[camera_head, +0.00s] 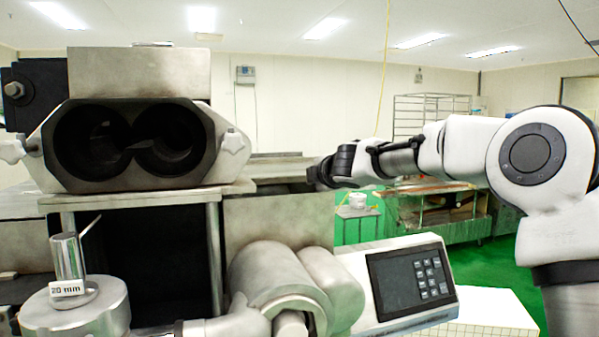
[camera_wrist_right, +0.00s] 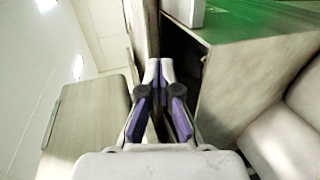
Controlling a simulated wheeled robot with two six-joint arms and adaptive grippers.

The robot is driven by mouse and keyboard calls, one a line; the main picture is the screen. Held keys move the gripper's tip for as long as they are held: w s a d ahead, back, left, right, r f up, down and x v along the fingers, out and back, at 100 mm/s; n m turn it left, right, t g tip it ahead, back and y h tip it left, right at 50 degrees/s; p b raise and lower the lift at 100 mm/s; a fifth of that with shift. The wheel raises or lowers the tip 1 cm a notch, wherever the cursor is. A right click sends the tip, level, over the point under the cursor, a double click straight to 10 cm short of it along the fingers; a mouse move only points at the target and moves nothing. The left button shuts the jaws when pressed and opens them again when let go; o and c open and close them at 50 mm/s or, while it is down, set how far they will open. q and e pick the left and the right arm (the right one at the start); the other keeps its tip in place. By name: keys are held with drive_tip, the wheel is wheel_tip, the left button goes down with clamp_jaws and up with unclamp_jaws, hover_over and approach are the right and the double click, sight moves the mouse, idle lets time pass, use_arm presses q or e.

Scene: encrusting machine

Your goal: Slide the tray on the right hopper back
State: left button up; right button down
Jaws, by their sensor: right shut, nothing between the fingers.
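A flat metal tray-like plate (camera_head: 272,158) lies to the right of the twin round openings in the head view. I cannot tell for sure that it is the right hopper's tray. My right gripper (camera_head: 318,174) is at its right end, with the fingers pointing left. In the right wrist view my right gripper (camera_wrist_right: 160,68) is shut and empty, its fingertips beside a thin plate edge (camera_wrist_right: 152,35). I cannot tell whether they touch. My left gripper is in neither view.
The machine's steel front with two dark openings (camera_head: 135,144) stands at left. A steel panel (camera_head: 280,220) lies below the plate. A control panel with keypad (camera_head: 410,282) stands at lower right. A wire rack (camera_head: 430,112) and metal table (camera_head: 440,208) stand behind on green floor.

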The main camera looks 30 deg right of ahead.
drive_tip(key=w+p, duration=0.2)
drive_tip(key=w+d+p, duration=0.1)
drive_tip(key=w+p, duration=0.1)
drive_tip(key=w, duration=0.1)
drive_tip(key=shift+w+d, duration=0.15)
drive_tip(key=shift+w, duration=0.1)
idle(0.3)
drive_tip(key=b, duration=0.7)
approach(304, 176)
drive_tip(key=s+f, duration=0.1)
drive_tip(key=s, duration=0.1)
drive_tip(key=shift+s+a+f, duration=0.35)
drive_tip(key=shift+s+f, duration=0.05)
drive_tip(key=shift+w, duration=0.1)
drive_tip(key=shift+f, duration=0.1)
